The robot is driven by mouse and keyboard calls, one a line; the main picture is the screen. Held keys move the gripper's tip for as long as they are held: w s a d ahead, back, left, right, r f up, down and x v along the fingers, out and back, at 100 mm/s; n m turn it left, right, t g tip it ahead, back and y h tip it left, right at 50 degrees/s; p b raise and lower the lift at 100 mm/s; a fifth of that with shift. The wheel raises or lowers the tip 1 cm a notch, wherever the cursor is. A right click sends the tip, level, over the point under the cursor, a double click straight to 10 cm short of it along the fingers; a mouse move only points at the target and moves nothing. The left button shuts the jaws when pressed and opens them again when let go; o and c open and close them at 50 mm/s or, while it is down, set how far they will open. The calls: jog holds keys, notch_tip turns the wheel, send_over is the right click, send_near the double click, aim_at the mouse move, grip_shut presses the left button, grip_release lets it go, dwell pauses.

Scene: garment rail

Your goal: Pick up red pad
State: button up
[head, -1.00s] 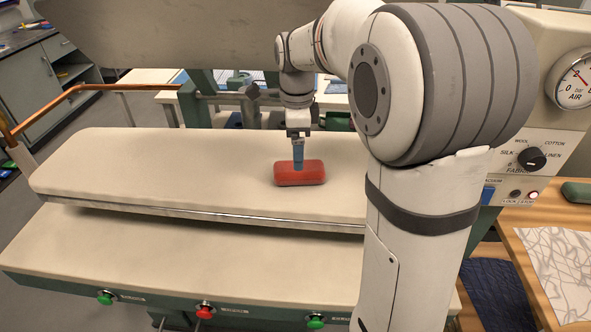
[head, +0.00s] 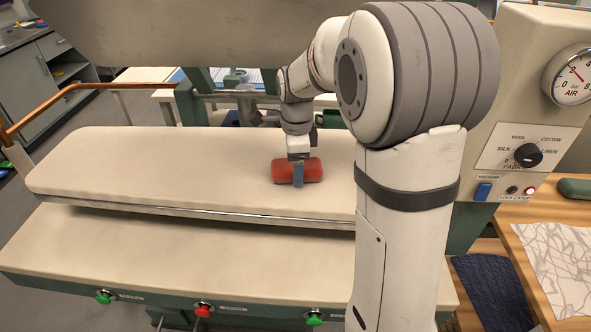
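The red pad (head: 314,170) lies on the cream padded pressing board, in the middle of the head view. My gripper (head: 298,175) is lowered onto it from above. One blue-grey finger stands in front of the pad's near face, its tip close to the board surface. The other finger is hidden behind the pad and the gripper body. The pad appears to rest on the board. I cannot tell whether the fingers are pressed on it or apart from it.
The cream board (head: 150,165) is otherwise clear to the left. A lower padded shelf (head: 180,250) lies in front. A control panel with a gauge (head: 573,75) stands at the right. A wooden table (head: 505,235) holds a patterned cloth (head: 565,265).

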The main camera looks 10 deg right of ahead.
jog(key=c, duration=0.8)
jog(key=shift+o, duration=0.2)
jog(key=shift+r, duration=0.1)
